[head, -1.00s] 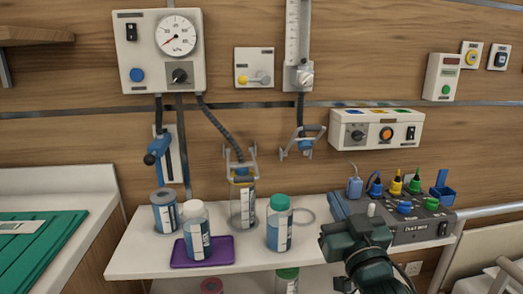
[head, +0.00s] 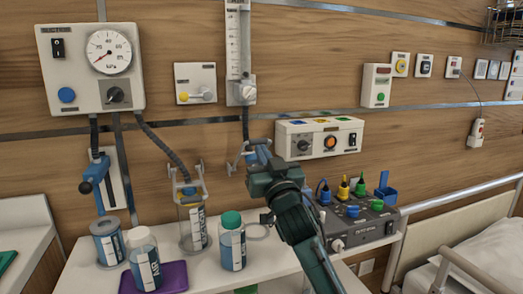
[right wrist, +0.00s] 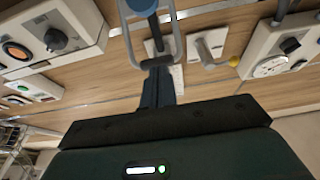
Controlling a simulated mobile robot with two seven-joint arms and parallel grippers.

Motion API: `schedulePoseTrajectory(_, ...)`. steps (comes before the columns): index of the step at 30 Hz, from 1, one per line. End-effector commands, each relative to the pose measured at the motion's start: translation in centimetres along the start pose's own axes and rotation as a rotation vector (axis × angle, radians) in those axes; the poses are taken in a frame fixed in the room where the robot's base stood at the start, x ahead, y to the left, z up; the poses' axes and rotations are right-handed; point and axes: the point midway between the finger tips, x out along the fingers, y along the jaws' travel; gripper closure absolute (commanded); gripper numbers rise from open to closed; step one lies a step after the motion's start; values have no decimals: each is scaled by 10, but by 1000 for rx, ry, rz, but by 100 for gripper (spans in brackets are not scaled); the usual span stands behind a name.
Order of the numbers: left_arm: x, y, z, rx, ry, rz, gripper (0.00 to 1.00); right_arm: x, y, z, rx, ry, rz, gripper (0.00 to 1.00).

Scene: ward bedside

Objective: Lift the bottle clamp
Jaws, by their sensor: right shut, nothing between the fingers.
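A bottle clamp, a grey wire frame with a blue middle (head: 246,150), hangs on the wall below the flowmeter. In the right wrist view its wire loop (right wrist: 177,40) and blue part (right wrist: 143,5) show at the top. My right gripper (head: 259,152) is shut and empty, in front of this clamp and partly covering it. Its closed fingers (right wrist: 158,68) overlap the lower end of the loop in the wrist view; I cannot tell whether they touch. A similar wire clamp (head: 187,190) sits over a clear jar (head: 194,228) further left. My left gripper is not in view.
The white shelf (head: 215,275) holds a green-capped bottle (head: 232,245), a white-capped bottle (head: 144,262), a blue-grey canister (head: 108,243) and a purple tray (head: 172,277). A grey device (head: 365,228) stands at right, near the bed rail (head: 460,202).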

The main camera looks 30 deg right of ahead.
Motion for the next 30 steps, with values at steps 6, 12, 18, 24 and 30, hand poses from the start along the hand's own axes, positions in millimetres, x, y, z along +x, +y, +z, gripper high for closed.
schedulePoseTrajectory(6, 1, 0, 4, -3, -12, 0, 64, 11, 0, 0, -1, 1, 0, 100)
schedulePoseTrajectory(12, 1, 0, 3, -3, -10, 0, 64, 11, 0, 0, -1, 0, 0, 100)
schedulePoseTrajectory(18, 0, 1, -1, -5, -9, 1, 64, 12, 0, -2, -1, -5, 0, 100)
schedulePoseTrajectory(24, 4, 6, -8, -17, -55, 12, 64, 21, 0, -12, -1, -46, 0, 100)
schedulePoseTrajectory(30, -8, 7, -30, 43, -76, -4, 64, 35, 0, -25, -1, -132, 0, 100)
